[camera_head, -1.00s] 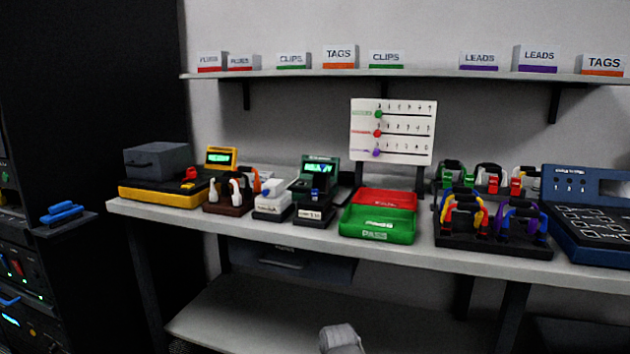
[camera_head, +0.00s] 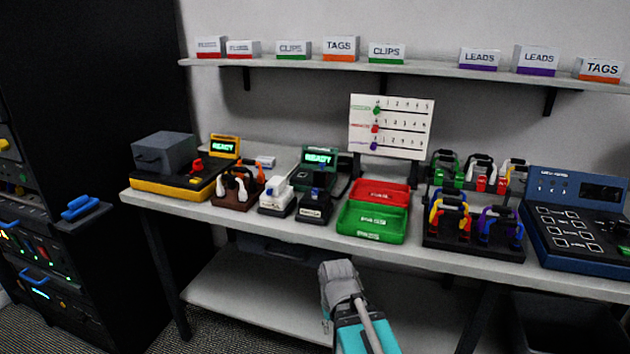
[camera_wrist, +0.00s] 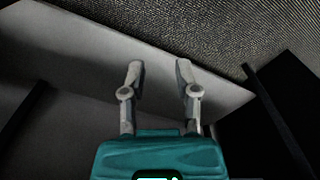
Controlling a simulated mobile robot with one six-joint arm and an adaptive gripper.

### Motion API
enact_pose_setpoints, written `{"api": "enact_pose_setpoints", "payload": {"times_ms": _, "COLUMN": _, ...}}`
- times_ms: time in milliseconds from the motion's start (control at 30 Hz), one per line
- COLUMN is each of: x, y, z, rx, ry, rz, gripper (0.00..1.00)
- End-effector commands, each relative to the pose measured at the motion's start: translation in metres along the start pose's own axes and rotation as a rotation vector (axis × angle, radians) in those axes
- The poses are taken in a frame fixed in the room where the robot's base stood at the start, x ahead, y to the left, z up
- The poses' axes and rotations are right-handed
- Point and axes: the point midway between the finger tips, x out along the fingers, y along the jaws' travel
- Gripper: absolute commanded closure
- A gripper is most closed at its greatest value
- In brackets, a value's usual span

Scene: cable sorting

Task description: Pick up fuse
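I cannot make out a fuse for certain in either view. Two white boxes with red stripes stand at the left of the wall shelf, one at the far left (camera_head: 211,46) and one beside it (camera_head: 243,49); their lettering is too blurred to read now. A small white block (camera_head: 265,161) lies at the back of the bench, and I cannot tell what it is. My gripper (camera_wrist: 160,72) shows in the wrist view with its two fingers well apart and nothing between them. It points at the lower shelf and floor, away from the bench-top things.
The bench (camera_head: 300,222) carries a yellow-based tester (camera_head: 172,184), small holders, a red tray (camera_head: 381,193), a green tray (camera_head: 372,223), a rack of coloured leads (camera_head: 470,238) and a blue console (camera_head: 575,225). A dark cabinet stands left. The lower shelf (camera_head: 250,300) looks bare.

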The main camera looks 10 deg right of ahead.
Motion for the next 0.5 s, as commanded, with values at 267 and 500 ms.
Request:
{"api": "enact_pose_setpoints", "payload": {"times_ms": 267, "x": -0.059, "y": 0.000, "z": -0.004, "rx": 0.000, "ry": 0.006, "rz": 0.000, "gripper": 0.60}}
{"api": "enact_pose_setpoints", "payload": {"times_ms": 500, "x": -0.101, "y": 0.000, "z": -0.007, "rx": 0.000, "ry": 0.011, "rz": 0.000, "gripper": 0.60}}
